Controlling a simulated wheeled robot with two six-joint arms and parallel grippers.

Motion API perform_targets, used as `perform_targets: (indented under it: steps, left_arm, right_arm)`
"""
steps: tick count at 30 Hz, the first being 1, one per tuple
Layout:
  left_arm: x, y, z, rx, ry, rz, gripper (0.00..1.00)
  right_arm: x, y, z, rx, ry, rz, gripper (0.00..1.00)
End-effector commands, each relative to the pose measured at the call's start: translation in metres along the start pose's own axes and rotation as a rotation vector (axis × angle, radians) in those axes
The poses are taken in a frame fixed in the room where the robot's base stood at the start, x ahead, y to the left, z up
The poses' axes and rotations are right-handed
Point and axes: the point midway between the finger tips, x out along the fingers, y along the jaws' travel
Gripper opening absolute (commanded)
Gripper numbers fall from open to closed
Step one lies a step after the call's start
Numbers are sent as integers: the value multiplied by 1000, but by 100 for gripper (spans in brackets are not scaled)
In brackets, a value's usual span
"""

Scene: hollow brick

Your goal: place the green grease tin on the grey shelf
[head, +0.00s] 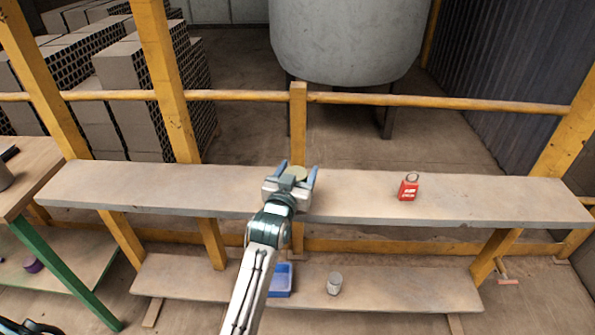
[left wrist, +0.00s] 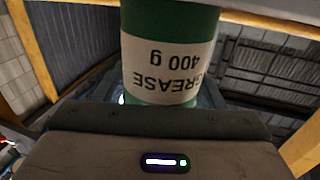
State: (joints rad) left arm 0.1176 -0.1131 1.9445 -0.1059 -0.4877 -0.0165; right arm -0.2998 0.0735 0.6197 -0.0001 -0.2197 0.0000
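The green grease tin (left wrist: 170,60) has a cream label reading GREASE 400 g, upside down in the left wrist view. In the head view only its pale greenish top (head: 297,172) shows. My left gripper (head: 297,174) has its blue fingers on either side of the tin and looks shut on it. The tin is over the middle of the long greyish upper shelf (head: 450,198). The arm hides its base in the head view, so I cannot tell whether it touches the shelf. My right gripper is not in view.
The lower plank (head: 400,292) holds a blue tray (head: 281,281) and a small grey can (head: 334,283). Yellow posts and a rail (head: 440,102) run behind the shelf. Its left part is clear.

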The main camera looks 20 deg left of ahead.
Motion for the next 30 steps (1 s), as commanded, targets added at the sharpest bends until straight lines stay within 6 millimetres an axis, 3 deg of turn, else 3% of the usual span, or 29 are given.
perform_targets:
  steps: [11, 14, 24, 30]
  left_arm:
    - [0, 0, -3, 0, 0, 0, 75]
    - [-9, 0, 0, -1, -1, 0, 75]
    - [-78, 0, 1, -2, -1, -1, 75]
    - [-109, 0, 0, -1, -1, -1, 75]
  right_arm:
    - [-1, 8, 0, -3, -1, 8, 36]
    - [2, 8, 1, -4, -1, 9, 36]
    - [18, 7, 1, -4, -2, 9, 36]
    - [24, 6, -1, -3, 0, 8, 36]
